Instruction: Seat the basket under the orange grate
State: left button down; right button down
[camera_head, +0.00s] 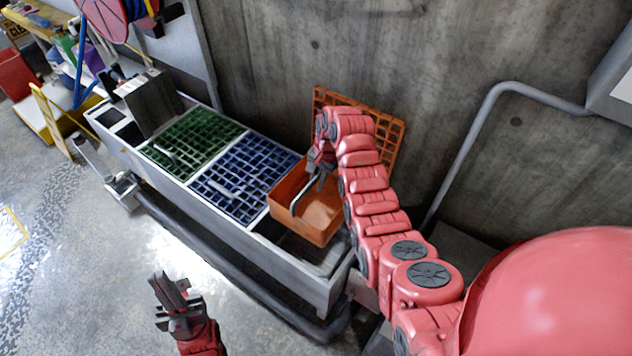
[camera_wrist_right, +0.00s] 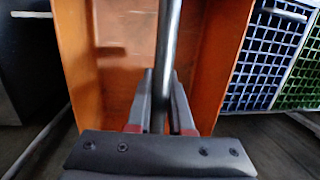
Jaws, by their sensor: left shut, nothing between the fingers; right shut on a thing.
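The orange basket (camera_head: 318,219) is an open box with a grey bar handle, held tilted over the right end of the long grey compactor. My right gripper (camera_head: 318,172) is shut on that handle; the right wrist view shows the fingers (camera_wrist_right: 160,105) around the grey bar, with the basket (camera_wrist_right: 105,60) behind. The orange grate (camera_head: 391,143) stands raised against the concrete wall, partly hidden by my right arm. Below the basket the right compartment (camera_head: 318,258) is uncovered. My left gripper (camera_head: 168,293) is shut and empty, in front of the compactor above the floor.
A blue grate (camera_head: 240,180) and a green grate (camera_head: 193,140) lie closed left of the open compartment. A grey rail (camera_head: 235,262) runs along the compactor's front. A grey pipe (camera_head: 468,150) climbs the wall at right. The floor at front left is free.

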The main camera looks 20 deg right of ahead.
jog(key=b, duration=0.2)
send_over(317, 203)
jog(key=shift+f, duration=2.8)
jog(key=shift+f+b, duration=1.85)
jog(key=shift+f, duration=1.45)
notch_tip(317, 203, down, 14)
jog(key=b, duration=1.2)
jog(key=shift+f, duration=0.2)
jog(key=c, duration=0.7)
grip_release()
jog(key=shift+s, duration=0.1)
jog(key=shift+c, duration=0.2)
